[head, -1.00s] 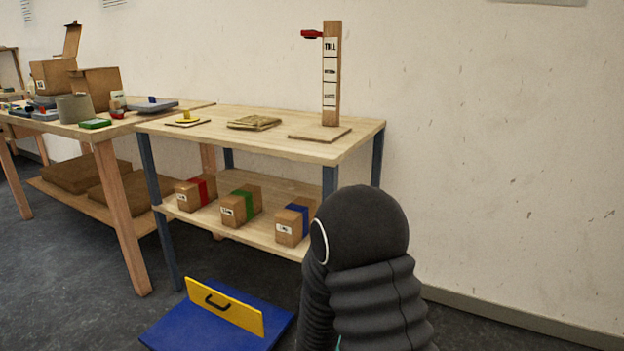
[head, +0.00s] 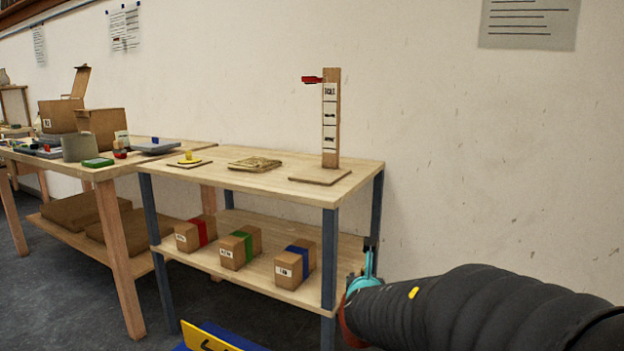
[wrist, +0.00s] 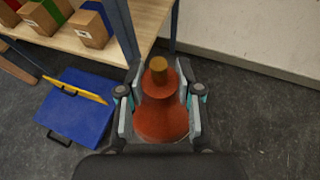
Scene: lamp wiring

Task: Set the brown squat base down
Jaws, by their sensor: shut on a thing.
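The brown squat base (wrist: 162,118) is a reddish-brown, bell-shaped piece with a tan stub on top. In the wrist view my gripper (wrist: 160,100) is shut on it, one finger on each side, and holds it upright with dark floor behind it. In the head view my gripper (head: 366,268) is at the right front leg area of the workbench, partly seen. A sliver of the reddish base (head: 350,325) shows below it; the rest is hidden by my arm.
A blue panel with a yellow board (wrist: 75,105) lies on the floor at left.

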